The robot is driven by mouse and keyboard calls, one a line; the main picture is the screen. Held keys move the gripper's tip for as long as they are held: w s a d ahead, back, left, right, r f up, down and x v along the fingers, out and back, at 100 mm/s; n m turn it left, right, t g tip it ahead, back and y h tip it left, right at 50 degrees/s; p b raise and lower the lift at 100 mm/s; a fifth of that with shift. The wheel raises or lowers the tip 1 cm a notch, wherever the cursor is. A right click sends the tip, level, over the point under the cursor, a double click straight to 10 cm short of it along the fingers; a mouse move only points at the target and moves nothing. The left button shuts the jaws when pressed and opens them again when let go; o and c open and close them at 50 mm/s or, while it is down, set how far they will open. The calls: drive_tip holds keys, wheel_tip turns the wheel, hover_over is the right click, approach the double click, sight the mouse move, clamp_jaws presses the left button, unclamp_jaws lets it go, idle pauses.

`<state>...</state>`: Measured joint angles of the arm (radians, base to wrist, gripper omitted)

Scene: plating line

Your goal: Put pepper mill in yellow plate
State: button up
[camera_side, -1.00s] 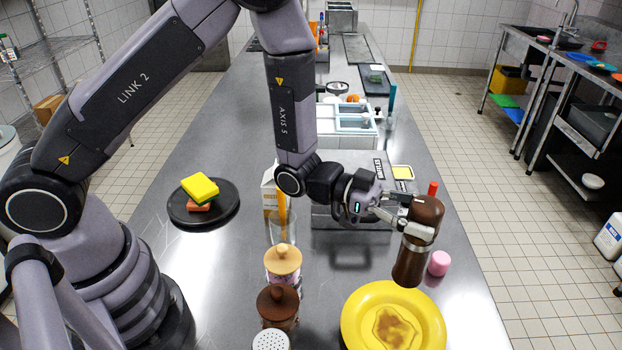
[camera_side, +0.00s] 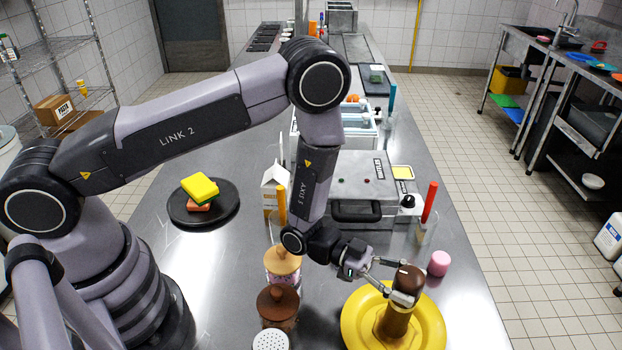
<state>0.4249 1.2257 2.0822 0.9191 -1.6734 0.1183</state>
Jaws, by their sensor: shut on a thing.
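The brown pepper mill (camera_side: 397,322) is upright over the yellow plate (camera_side: 358,330), in the lower right of the side view. My gripper (camera_side: 405,285) is shut on the mill's upper part, just below its dark rounded head. The mill's lower end is at the middle of the plate, over the brownish stain there. I cannot tell whether its base touches the plate.
A pink cylinder (camera_side: 439,263) stands behind the plate. Jars with wooden lids (camera_side: 277,300) and a perforated shaker (camera_side: 270,341) stand left of it. A grey press (camera_side: 362,178) and a glass with a red stick (camera_side: 429,202) are farther back. A black plate with sponges (camera_side: 178,211) lies left.

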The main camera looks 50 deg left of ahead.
drive_tip(key=shift+f, duration=0.8)
drive_tip(key=shift+f, duration=0.15)
drive_tip(key=o, duration=1.2)
